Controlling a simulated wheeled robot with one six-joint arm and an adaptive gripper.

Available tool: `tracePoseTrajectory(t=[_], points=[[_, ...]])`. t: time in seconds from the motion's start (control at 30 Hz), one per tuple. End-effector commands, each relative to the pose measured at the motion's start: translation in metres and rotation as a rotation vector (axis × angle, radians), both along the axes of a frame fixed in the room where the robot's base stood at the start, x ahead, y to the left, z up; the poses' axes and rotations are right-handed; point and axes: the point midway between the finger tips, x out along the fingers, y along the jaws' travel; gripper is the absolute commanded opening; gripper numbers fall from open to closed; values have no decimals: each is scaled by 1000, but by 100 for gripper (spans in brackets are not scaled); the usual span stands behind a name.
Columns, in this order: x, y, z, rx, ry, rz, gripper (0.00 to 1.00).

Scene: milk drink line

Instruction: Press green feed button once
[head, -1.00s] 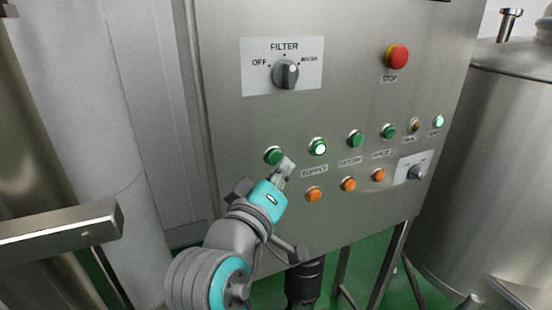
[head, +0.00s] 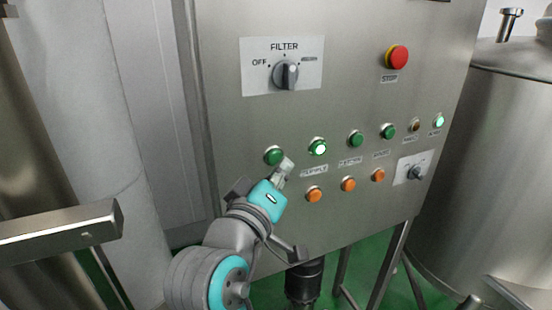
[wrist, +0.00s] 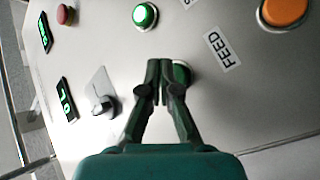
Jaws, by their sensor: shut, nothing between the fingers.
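The green feed button (head: 274,156) is the leftmost in the row of green buttons on the steel panel in the head view. It is unlit. In the wrist view the green feed button (wrist: 183,73) is mostly hidden behind my fingers, beside the FEED label (wrist: 222,48). My gripper (head: 287,164) is shut and empty, with its tips just right of and slightly below the button in the head view. In the wrist view my gripper (wrist: 160,66) points at the panel by the button. I cannot tell whether the tips touch it.
A lit green button (head: 318,148) is to the right, with orange buttons (head: 314,194) below. The FILTER knob (head: 286,75) and red STOP button (head: 397,57) are higher on the panel. A steel tank (head: 490,160) stands at the right.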

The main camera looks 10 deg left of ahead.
Motion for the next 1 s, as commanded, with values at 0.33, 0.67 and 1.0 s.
tracePoseTrajectory(t=[0.33,0.67,1.0], points=[[5,4,0,0,0,0,0],[6,4,0,0,0,0,0],[9,6,1,0,0,0,0]])
